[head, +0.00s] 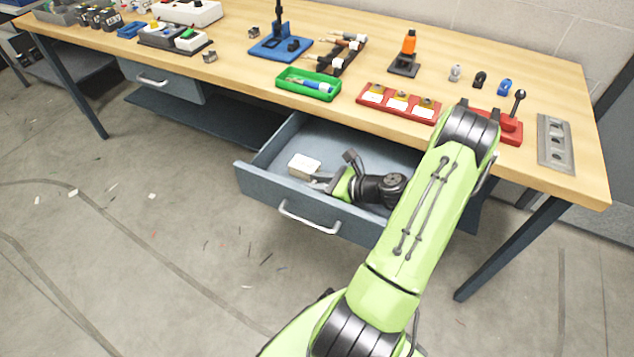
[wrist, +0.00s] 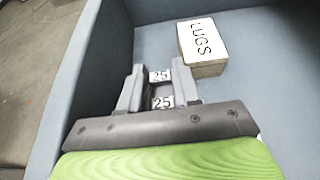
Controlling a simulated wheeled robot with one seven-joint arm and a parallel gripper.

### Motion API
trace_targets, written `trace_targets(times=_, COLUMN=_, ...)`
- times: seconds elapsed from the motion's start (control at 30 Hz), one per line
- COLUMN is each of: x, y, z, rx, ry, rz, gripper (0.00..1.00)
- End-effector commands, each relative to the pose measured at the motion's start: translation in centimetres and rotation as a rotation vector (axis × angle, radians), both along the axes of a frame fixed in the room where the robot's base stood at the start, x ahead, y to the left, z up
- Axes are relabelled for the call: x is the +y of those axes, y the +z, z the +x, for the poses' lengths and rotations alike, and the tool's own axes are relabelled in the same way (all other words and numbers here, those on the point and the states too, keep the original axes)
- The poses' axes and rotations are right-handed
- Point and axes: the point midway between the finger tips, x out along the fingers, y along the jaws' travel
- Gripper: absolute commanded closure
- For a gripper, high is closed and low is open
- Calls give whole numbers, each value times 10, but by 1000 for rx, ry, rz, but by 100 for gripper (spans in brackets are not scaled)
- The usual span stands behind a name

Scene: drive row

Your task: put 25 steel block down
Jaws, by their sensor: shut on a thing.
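The 25 steel block (wrist: 161,89) is grey with two white "25" labels facing the wrist camera. My gripper (wrist: 158,78) is shut on it, with one finger on each side. In the head view my gripper (head: 318,180) reaches down into the open grey-blue drawer (head: 262,180), and the block cannot be made out clearly there. In the wrist view the drawer floor (wrist: 255,90) lies below and beyond the block. I cannot tell whether the block touches the floor.
A pale box labelled LUGS (wrist: 203,46) lies in the drawer close beyond my gripper; it also shows in the head view (head: 304,165). Drawer walls stand close around. On the bench above are a green tray (head: 307,84) and a red holder (head: 398,101).

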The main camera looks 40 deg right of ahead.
Motion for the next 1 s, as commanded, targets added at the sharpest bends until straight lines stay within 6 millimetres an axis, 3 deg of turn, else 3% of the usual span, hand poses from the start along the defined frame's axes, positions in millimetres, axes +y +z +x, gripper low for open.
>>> trace_targets(times=0.27, x=0, y=-6, z=0, rx=-1, ry=0, rz=-1, gripper=100)
trace_targets(times=0.3, x=0, y=-6, z=0, rx=0, ry=0, rz=0, gripper=64)
trace_targets(times=0.43, x=0, y=-6, z=0, rx=0, ry=0, rz=0, gripper=44)
trace_targets(times=0.67, x=0, y=-6, z=0, rx=0, ry=0, rz=-1, gripper=43)
trace_targets(times=0.8, x=-2, y=11, z=-2, rx=0, ry=-2, rz=-4, gripper=43)
trace_targets(times=1.0, x=-20, y=32, z=-52, rx=1, ry=-7, rz=-1, gripper=43)
